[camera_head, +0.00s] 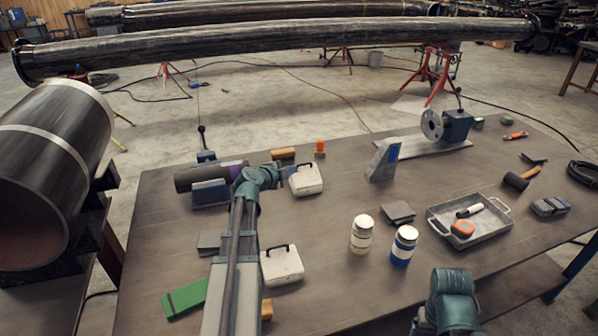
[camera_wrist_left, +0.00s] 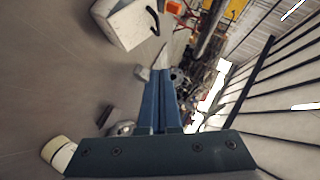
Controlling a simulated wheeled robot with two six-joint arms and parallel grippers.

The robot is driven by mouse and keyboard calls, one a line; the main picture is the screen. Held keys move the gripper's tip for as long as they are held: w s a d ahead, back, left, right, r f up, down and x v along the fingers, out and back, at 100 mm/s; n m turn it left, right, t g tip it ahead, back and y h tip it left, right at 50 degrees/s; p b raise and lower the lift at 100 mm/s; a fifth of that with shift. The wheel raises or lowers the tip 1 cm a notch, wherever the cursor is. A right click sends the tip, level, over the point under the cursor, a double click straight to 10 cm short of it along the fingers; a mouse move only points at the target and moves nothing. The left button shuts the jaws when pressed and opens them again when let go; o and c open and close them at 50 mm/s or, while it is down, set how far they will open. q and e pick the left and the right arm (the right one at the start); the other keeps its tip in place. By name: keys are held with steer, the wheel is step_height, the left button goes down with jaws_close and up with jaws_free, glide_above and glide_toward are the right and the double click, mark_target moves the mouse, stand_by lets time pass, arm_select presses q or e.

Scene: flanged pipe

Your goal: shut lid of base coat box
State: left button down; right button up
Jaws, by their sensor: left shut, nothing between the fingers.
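Two white boxes with black handles stand on the table in the head view: a far one (camera_head: 306,180) just right of my left wrist, and a near one (camera_head: 283,266) right of my left forearm. Both look shut; I read no label telling which is the base coat box. My left gripper (camera_head: 276,172) is beside the far box, partly hidden by its own wrist. In the left wrist view its blue fingers (camera_wrist_left: 160,85) are together and empty, with a white box (camera_wrist_left: 128,22) beyond them to the upper left. My right gripper is out of view.
White-lidded jars (camera_head: 362,235) and (camera_head: 404,245) stand mid-table. A grey tray (camera_head: 490,240) holds an orange tape measure (camera_head: 462,229). A green box (camera_head: 184,298) is front left; a flange fixture (camera_head: 433,125) stands behind.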

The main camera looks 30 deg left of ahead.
arm_select(q)
steer(key=b, duration=0.4)
glide_toward(308, 164)
steer(key=w, duration=0.1)
steer(key=w+d, duration=0.2)
steer(key=shift+w+d+f, duration=0.2)
steer(key=shift+w+f, duration=0.05)
steer(key=shift+w, duration=0.05)
steer(key=shift+w+a+f+b, duration=0.7)
steer(key=shift+a+b, duration=0.1)
steer(key=shift+a, duration=0.1)
steer(key=shift+w+a+f, duration=0.2)
steer(key=shift+w+a, duration=0.05)
steer(key=shift+a, duration=0.05)
steer(key=shift+r, duration=0.1)
